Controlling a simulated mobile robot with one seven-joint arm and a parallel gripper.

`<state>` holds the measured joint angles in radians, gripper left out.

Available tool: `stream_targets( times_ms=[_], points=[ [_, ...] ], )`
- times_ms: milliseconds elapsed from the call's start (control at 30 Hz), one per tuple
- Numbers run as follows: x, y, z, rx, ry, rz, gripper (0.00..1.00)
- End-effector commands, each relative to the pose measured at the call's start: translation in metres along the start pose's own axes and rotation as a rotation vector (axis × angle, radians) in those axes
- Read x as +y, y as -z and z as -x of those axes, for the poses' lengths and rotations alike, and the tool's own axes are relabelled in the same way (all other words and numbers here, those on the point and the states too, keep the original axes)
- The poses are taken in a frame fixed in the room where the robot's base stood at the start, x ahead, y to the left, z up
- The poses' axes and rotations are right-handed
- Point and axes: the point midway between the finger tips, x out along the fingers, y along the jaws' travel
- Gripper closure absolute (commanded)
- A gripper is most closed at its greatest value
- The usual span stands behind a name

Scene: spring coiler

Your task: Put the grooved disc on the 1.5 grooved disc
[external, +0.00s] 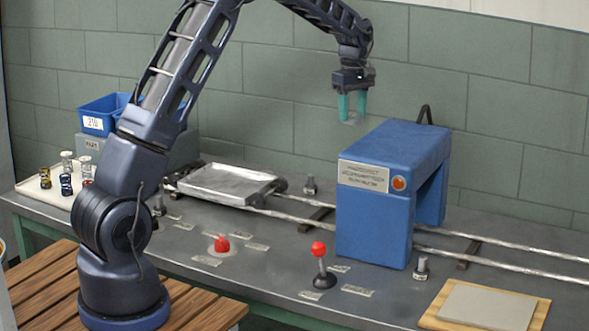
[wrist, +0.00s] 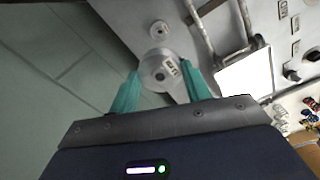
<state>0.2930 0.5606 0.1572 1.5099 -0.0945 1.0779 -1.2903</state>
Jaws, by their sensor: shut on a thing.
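My gripper (external: 353,107) is high above the back of the bench, left of the blue machine, with its teal fingers pointing down. In the wrist view the fingers are shut on a round grey grooved disc (wrist: 157,66) with a small pale label, too blurred to read. In the external view only a faint edge of this disc shows between the fingertips. Below it, a smaller-looking round grey piece (wrist: 159,29) with a central hub stands on the bench, apart from the held disc. I cannot tell for sure whether it is the 1.5 grooved disc.
The blue arched machine (external: 393,205) straddles metal rails (external: 500,260). A metal tray (external: 228,184) sits on the rails at left. A red-knobbed lever (external: 319,262) and red button (external: 221,243) stand in front. A small metal post (external: 310,185) stands behind the rails.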

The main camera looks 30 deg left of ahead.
Motion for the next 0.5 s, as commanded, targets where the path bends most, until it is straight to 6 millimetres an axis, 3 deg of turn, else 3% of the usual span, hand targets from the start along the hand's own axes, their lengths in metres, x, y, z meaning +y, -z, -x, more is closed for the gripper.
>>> stream_targets(
  times_ms=[500],
  points=[
    [-0.001,-0.001,-0.103,-0.001,0.003,0.000,0.84]
  ],
)
